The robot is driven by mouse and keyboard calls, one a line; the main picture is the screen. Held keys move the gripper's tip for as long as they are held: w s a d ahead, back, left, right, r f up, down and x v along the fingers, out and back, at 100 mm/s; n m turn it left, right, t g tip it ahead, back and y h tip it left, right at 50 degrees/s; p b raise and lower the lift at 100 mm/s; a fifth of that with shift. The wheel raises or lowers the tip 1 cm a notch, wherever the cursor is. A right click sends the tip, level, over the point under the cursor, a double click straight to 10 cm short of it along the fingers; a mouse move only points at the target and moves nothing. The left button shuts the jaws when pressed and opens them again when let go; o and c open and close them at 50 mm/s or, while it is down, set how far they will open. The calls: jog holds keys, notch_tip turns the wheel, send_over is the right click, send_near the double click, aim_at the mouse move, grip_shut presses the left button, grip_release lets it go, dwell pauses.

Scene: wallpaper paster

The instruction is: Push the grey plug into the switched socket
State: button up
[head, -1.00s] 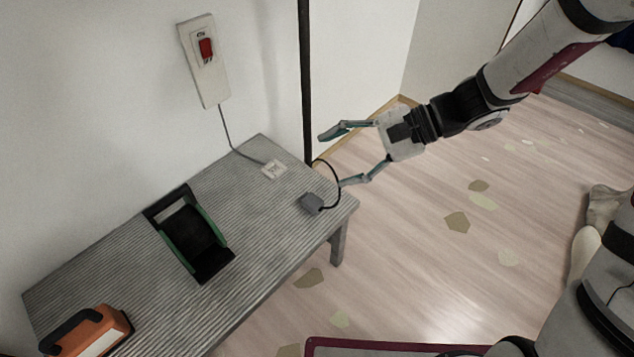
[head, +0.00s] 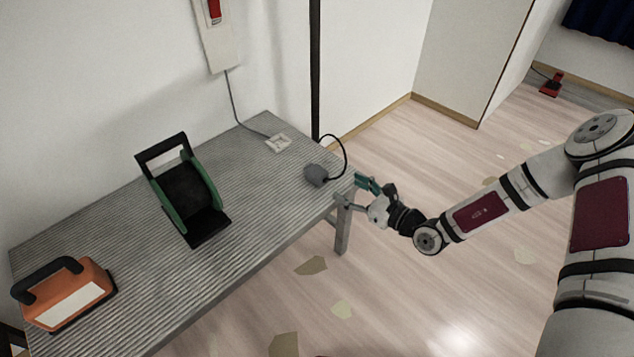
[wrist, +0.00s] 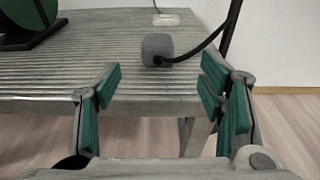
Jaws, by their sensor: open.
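The grey plug (head: 315,175) lies on the ribbed table near its right end, with a black cord looping up behind it. In the wrist view the plug (wrist: 157,46) is ahead of my gripper, a little beyond the fingertips and between their lines. My gripper (head: 356,192) is open and empty at the table's right edge; its green-padded fingers (wrist: 160,82) stand wide apart. A small white socket plate (head: 278,143) lies on the table behind the plug. A white wall panel with a red switch (head: 214,10) is partly cut off at the top; a cable runs from it to the plate.
The ribbed grey table (head: 255,215) holds a green and black holder (head: 187,195) in the middle and an orange tool (head: 70,295) at the left. A dark vertical pole (head: 314,70) stands behind the plug.

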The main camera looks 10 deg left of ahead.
jog(key=b, duration=0.3)
send_near(317, 170)
jog(key=x, duration=0.4)
jog(key=shift+w+a+f, duration=0.25)
jog(key=shift+w, duration=0.1)
jog(key=shift+b+x, duration=1.2)
jog(key=shift+x, duration=1.15)
jog(key=shift+w+a, duration=0.2)
jog(key=shift+a, duration=0.3)
jog(key=shift+r, duration=0.1)
jog(key=c, duration=1.3)
